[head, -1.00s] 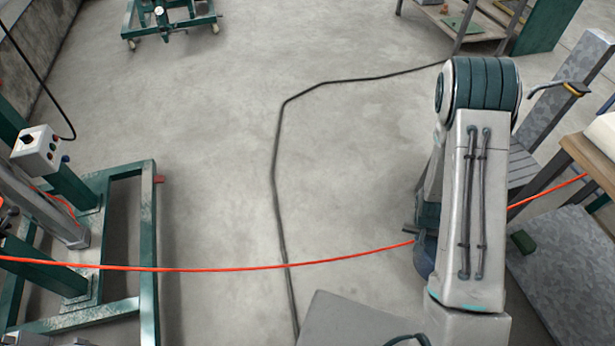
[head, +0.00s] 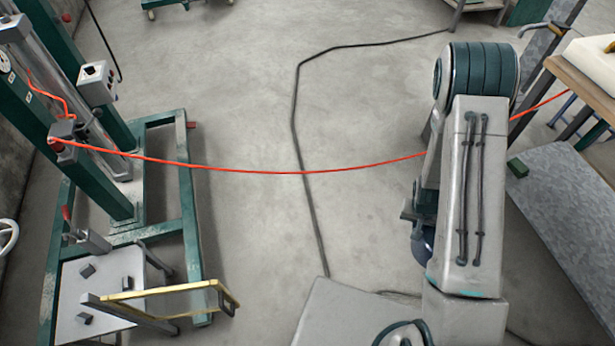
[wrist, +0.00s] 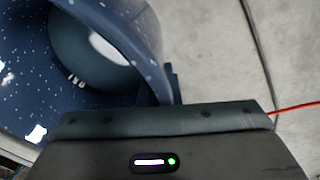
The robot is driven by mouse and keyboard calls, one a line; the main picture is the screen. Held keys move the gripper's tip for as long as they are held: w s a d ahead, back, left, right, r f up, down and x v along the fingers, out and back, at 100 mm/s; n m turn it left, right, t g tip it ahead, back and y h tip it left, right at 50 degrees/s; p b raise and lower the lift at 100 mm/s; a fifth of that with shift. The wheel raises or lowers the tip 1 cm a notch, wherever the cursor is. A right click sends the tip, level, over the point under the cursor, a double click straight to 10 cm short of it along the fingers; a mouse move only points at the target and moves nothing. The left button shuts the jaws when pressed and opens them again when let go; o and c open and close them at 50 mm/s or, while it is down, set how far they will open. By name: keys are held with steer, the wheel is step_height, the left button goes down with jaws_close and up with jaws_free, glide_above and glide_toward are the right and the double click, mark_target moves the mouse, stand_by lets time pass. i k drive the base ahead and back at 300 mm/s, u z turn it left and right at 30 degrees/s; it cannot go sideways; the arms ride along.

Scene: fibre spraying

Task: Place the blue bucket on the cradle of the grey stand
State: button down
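The dark blue, white-speckled bucket (wrist: 142,30) fills the upper left of the wrist view, its open mouth and inside showing. In the head view only a small dark blue part of the bucket (head: 424,250) shows beside my arm. My gripper (wrist: 172,85) is at the bucket's rim and appears shut on it; the fingertips are mostly hidden. At the lower left of the head view is a grey plate (head: 80,295) with small dark blocks and a yellow-edged frame (head: 170,292). I cannot tell for sure whether this is the grey stand's cradle.
A green steel frame (head: 187,225) with a tall mast stands at left. An orange hose (head: 285,172) crosses the view above the floor, and a dark cable (head: 297,130) runs along the floor. A wooden-topped table (head: 580,85) stands at right. The middle floor is mostly open.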

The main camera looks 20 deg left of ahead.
mark_target(101, 291)
steer(key=k, duration=1.2)
steer(key=u, duration=2.85)
steer(key=i, duration=1.65)
